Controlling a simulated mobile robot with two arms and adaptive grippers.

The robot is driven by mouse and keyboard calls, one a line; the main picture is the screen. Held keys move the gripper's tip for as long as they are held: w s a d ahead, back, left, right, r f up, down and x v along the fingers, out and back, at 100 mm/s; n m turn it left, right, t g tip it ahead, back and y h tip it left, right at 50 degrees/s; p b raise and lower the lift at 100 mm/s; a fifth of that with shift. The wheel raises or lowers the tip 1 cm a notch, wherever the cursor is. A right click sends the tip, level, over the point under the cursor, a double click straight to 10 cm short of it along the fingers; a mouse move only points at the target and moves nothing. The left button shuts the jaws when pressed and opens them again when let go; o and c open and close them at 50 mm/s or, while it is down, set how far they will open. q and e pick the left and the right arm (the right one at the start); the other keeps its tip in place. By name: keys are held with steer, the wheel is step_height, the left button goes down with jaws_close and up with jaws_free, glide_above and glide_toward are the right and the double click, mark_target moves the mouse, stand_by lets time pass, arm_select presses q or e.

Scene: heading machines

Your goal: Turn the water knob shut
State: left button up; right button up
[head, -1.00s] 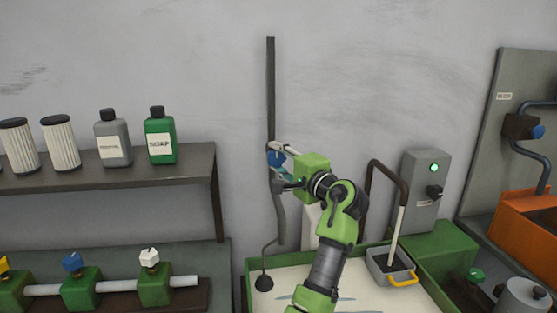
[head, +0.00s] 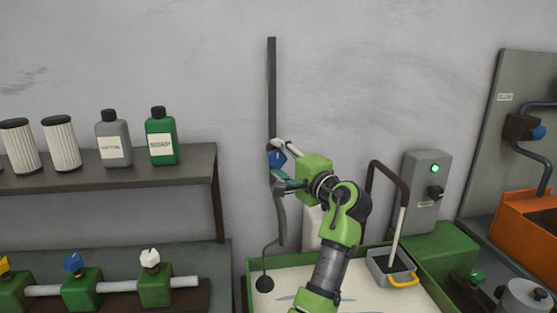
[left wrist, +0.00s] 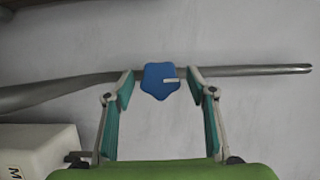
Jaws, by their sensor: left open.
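The blue water knob (head: 277,160) sits on a dark vertical pipe (head: 271,90) on the wall. My left gripper (head: 281,166) is at the knob. In the left wrist view its teal-padded fingers (left wrist: 159,86) are spread, one on each side of the knob, with a gap on both sides. The knob is partly hidden by the gripper in the head view. My right gripper is not in view.
A green-rimmed basin (head: 257,300) lies below, with a grey bin (head: 390,266) in it. A grey control box (head: 427,180) with a lit green lamp stands to the right. A shelf (head: 190,160) with bottles is at left, above a pipe with yellow, blue and white valve knobs.

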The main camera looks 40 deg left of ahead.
arm_select(q)
steer(key=v, duration=1.1)
steer(key=shift+d, duration=0.2)
steer(key=shift+s+r, duration=0.1)
